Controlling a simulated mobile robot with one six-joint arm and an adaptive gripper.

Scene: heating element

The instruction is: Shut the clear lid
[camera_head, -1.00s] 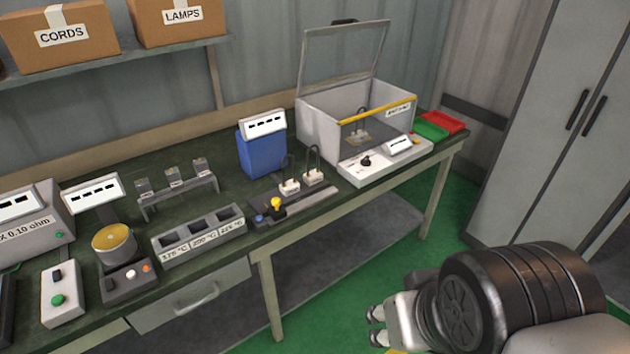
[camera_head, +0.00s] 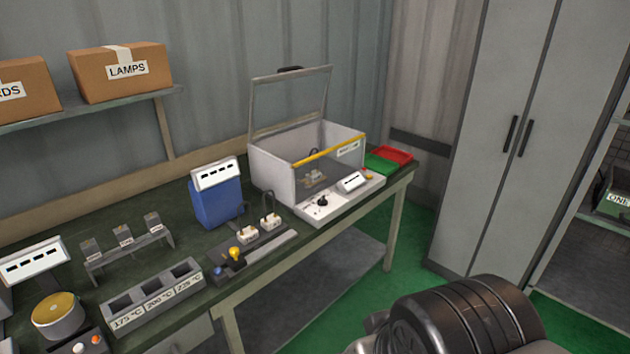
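The clear lid (camera_head: 291,100) stands raised and upright at the back of a white box (camera_head: 272,178) on the right part of the bench. It is a transparent panel in a grey frame, with a dark handle (camera_head: 290,69) on its top edge. A yellow bar (camera_head: 328,151) runs along the box's front top edge. A control panel with a dark knob lies in front of the box. My arm shows at the bottom right, well in front of and below the bench. My gripper's fingers are out of sight.
Green (camera_head: 381,164) and red (camera_head: 393,154) trays sit right of the box. A blue unit (camera_head: 213,202) and a board with plugs (camera_head: 258,236) stand to its left. A tall grey cabinet (camera_head: 520,120) stands at the right. Green floor is open before the bench.

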